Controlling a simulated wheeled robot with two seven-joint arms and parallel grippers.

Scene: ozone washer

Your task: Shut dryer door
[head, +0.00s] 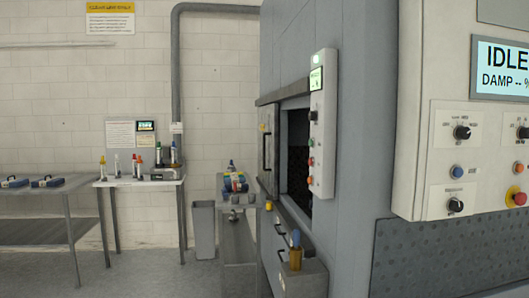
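A tall blue-grey machine (352,120) stands right of centre with a dark square opening (297,150) in its front. A grey door-like panel with a black vertical handle (266,150) is at the left side of this opening, seen nearly edge-on. A white cabinet (425,90) fills the right edge, close to me. Its screen (503,68) reads "IDLE" and "DAMP -- %", which suggests a dryer. No door of this cabinet shows clearly, and I cannot tell for certain which door is the dryer's. Neither of my grippers is in view.
A white control strip (322,125) projects beside the opening. A narrow cart (238,215), a grey bin (203,230) and a bottle table (140,182) stand further left.

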